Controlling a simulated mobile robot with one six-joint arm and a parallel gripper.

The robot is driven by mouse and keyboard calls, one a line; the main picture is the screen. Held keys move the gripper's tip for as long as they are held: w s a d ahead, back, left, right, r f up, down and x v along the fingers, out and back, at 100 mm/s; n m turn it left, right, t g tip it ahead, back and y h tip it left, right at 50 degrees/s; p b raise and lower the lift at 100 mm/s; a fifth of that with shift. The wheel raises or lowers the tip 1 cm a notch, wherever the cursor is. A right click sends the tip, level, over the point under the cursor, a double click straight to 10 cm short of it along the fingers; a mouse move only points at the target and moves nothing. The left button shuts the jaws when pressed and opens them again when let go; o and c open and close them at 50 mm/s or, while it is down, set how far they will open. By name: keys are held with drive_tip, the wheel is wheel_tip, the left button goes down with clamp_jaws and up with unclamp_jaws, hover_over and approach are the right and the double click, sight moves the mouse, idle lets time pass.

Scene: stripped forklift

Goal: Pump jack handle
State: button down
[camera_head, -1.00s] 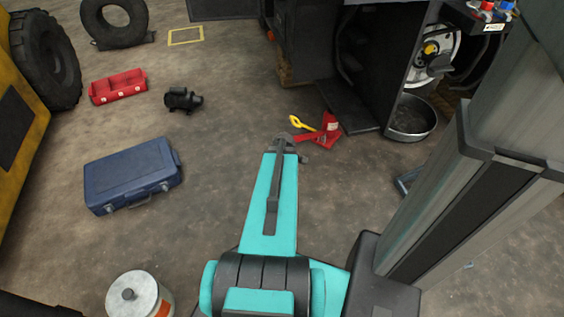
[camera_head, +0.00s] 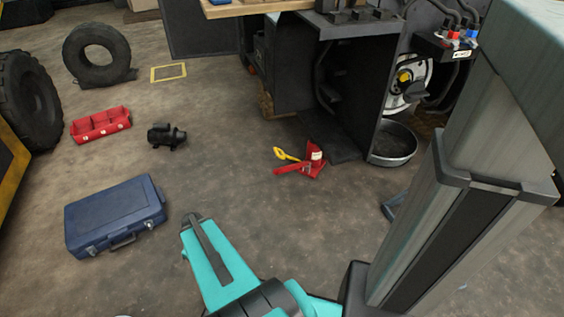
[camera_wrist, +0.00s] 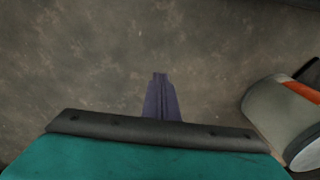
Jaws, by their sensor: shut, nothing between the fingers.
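The red floor jack (camera_head: 316,160) stands on the bare floor near the middle of the head view, with a long red part reaching left. Its yellow handle (camera_head: 287,154) sticks out to the left. My arm ends below and left of the jack, clearly apart from it; my gripper does not show clearly there. In the wrist view my gripper (camera_wrist: 160,78) is shut and empty over bare floor. The jack is not in the wrist view.
A blue case (camera_head: 115,215) lies left of my arm. A grey canister (camera_wrist: 282,118) with an orange band stands right in the wrist view. A black pump-like part (camera_head: 167,136), red tray (camera_head: 101,124) and dark basin (camera_head: 392,145) are farther off. Floor around the jack's front is clear.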

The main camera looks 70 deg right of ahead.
drive_tip(key=s+a+f+g, duration=0.1)
drive_tip(key=s+a+f, duration=0.1)
drive_tip(key=a, duration=0.7)
drive_tip(key=s+a+f+g, duration=0.2)
drive_tip(key=s+a, duration=0.2)
drive_tip(key=a, duration=0.5)
drive_tip(key=s+a+f+g, duration=0.2)
drive_tip(key=s+a, duration=0.1)
drive_tip(key=a, duration=0.6)
drive_tip(key=shift+a+f+n, duration=0.2)
drive_tip(key=shift+a+n, duration=0.2)
drive_tip(key=shift+s+a+g+h, duration=0.3)
drive_tip(key=shift+s, duration=0.05)
